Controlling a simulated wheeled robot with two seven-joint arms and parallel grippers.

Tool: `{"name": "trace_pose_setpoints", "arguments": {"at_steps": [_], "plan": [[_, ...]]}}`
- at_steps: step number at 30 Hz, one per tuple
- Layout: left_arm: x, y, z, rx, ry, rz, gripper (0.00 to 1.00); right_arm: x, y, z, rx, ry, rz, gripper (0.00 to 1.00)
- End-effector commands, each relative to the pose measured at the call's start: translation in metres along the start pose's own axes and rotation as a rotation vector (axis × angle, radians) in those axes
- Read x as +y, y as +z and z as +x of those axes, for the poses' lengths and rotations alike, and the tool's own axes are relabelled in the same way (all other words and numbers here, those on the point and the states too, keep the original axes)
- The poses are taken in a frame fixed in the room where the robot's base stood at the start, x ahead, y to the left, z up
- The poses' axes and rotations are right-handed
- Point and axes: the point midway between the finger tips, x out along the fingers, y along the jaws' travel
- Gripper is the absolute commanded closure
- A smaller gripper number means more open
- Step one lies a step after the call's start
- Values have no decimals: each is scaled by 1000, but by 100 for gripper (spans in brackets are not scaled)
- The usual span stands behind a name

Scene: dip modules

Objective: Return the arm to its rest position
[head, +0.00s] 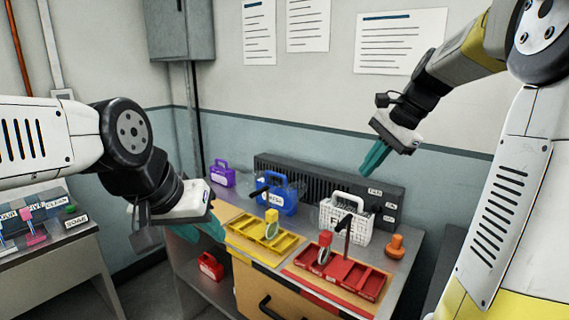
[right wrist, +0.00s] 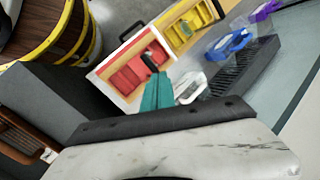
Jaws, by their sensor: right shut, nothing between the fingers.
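My right gripper (head: 375,157) is raised above the back right of the workbench, with its teal fingers together and nothing between them. Its fingers also show in the right wrist view (right wrist: 157,92), apart from the things below. My left gripper (head: 207,229) hangs at the left, in front of the workbench's left edge. Its teal fingers are partly hidden by its own body, so I cannot tell whether they are open or shut.
The workbench (head: 405,262) carries a red tray (head: 345,277), a yellow tray (head: 265,240), a white carrier (head: 345,222), a blue carrier (head: 278,200), a purple one (head: 222,174) and an orange knob-shaped thing (head: 395,247). A side table (head: 60,251) stands left. Air around my right gripper is clear.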

Motion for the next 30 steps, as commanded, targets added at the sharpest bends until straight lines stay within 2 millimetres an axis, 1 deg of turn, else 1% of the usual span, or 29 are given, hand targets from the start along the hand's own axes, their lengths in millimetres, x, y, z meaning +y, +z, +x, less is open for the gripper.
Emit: {"name": "trace_pose_setpoints", "arguments": {"at_steps": [1, 6, 8, 12, 15, 18, 21, 25, 30], "plan": [[0, 0, 0, 0, 0, 0, 64, 10, 18, -4, 26, -2, -84, 100], [0, 0, 0, 0, 0, 0, 64, 46, 62, -9, 116, 1, -385, 100], [0, 0, 0, 0, 0, 0, 64, 60, 76, -9, 149, 3, -492, 100], [0, 0, 0, 0, 0, 0, 64, 95, 104, -4, 223, 11, -744, 100], [0, 0, 0, 0, 0, 0, 64, 118, 119, 1, 273, 17, -910, 100], [0, 0, 0, 0, 0, 0, 64, 137, 130, 8, 312, 25, -1045, 100], [0, 0, 0, 0, 0, 0, 64, 150, 136, 13, 340, 31, -1138, 100], [0, 0, 0, 0, 0, 0, 64, 157, 138, 17, 358, 36, -1195, 100], [0, 0, 0, 0, 0, 0, 64, 158, 139, 17, 358, 36, -1199, 100]]}}
